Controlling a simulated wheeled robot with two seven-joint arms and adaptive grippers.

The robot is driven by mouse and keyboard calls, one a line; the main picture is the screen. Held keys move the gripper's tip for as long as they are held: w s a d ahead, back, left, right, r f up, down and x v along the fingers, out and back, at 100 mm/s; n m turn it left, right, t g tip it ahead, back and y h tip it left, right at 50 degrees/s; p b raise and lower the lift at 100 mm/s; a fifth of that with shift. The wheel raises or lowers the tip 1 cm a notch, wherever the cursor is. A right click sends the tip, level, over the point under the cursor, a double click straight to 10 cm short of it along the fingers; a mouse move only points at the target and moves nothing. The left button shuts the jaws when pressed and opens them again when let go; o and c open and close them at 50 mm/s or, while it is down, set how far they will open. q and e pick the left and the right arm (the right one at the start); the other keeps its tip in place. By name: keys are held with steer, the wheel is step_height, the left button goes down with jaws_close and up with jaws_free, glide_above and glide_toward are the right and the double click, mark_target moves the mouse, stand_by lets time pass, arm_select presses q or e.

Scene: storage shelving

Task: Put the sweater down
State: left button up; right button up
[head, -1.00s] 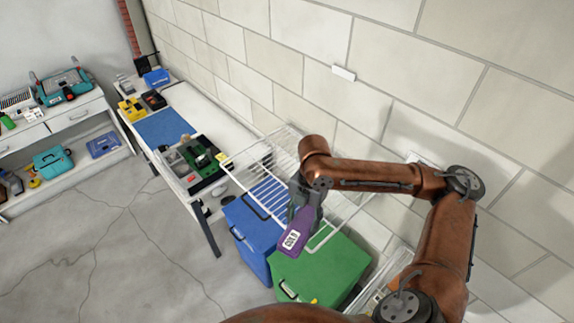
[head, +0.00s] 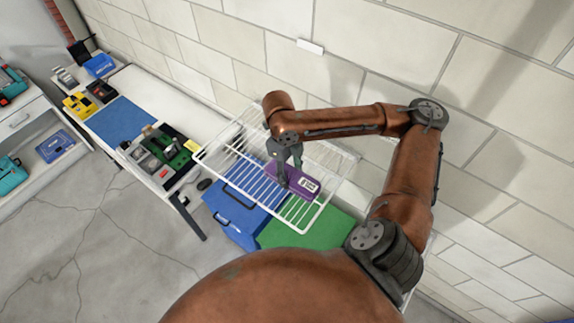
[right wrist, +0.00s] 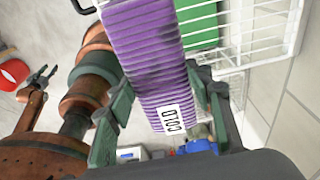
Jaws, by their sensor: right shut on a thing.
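The sweater is a purple folded bundle with a white label (head: 306,185). In the head view it is over the white wire shelf (head: 318,214); I cannot tell whether it touches the wires. My right gripper (head: 285,174) is shut on it. In the right wrist view the ribbed purple sweater (right wrist: 150,55), with its "COLD" label, lies between the fingers of the right gripper (right wrist: 162,112). My left gripper (right wrist: 40,82) shows small at the left of that view, its fingers apart and empty. It is not in the head view.
A blue box (head: 232,218) and a green box (head: 305,233) stand below the wire shelf. A block wall (head: 400,60) runs behind it. A workbench with a blue mat (head: 121,118) and tools is at the left. A red bucket (right wrist: 13,73) is on the floor.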

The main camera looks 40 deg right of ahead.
steer(key=w+d+f, duration=0.1)
steer(key=f, duration=0.1)
steer(key=w+d+f, duration=0.2)
steer(key=w+d+f+p, duration=0.1)
steer(key=w, duration=0.1)
steer(key=shift+w+d+f, duration=0.25)
steer(key=shift+f, duration=0.15)
steer(key=shift+w+d+f, duration=0.25)
steer(key=shift+w+f, duration=0.1)
steer(key=shift+f, duration=0.15)
steer(key=f, duration=0.1)
steer(key=f+p, duration=0.1)
steer(key=f, duration=0.1)
steer(key=shift+w+d, duration=0.15)
steer(key=shift+d, duration=0.05)
arm_select(q)
steer(key=shift+w+r, duration=0.25)
steer(key=shift+r, duration=0.35)
steer(key=shift+w+r, duration=0.25)
steer(key=shift+r, duration=0.3)
arm_select(e)
steer(key=shift+f, duration=0.4)
arm_select(q)
steer(key=shift+s, duration=0.1)
arm_select(e)
steer(key=o, duration=1.4)
